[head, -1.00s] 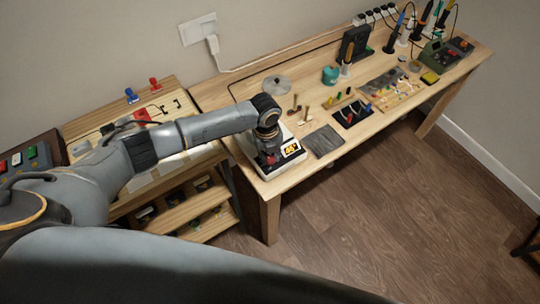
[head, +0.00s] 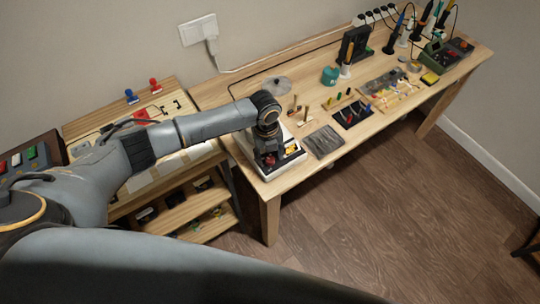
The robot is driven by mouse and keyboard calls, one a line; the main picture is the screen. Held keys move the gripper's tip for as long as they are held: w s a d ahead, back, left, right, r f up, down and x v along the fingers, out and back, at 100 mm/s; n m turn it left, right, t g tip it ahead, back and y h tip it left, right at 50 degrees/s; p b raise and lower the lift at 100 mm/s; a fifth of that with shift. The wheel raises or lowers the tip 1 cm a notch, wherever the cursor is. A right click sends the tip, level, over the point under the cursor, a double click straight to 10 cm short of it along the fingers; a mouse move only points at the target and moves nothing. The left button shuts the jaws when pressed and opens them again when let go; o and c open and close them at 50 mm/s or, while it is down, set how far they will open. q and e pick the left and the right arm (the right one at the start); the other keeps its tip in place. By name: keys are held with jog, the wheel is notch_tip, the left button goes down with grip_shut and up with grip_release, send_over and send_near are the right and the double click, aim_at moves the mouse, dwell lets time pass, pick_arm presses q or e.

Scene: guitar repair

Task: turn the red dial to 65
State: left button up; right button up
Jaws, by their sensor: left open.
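The red dial (head: 270,161) is a small red patch on a white and black box near the front left corner of the workbench. An orange-lit display (head: 291,149) is on the same box, to the right of the dial. It is partly covered and its number cannot be read. My left gripper (head: 267,155) points down over the dial, with its fingers open around or just above it; contact cannot be made out. My right gripper is not in view.
A grey mat (head: 324,142) lies right of the box, and a round grey disc (head: 276,84) lies behind it. Several tools and small parts cover the bench farther right. A lower shelf unit (head: 190,210) stands at left, with red and blue clamps behind.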

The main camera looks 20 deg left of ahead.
aim_at(268, 160)
pick_arm(q)
notch_tip(268, 160, up, 11)
jog(key=shift+s+a, duration=0.2)
jog(key=shift+a, duration=0.1)
dwell(0.4)
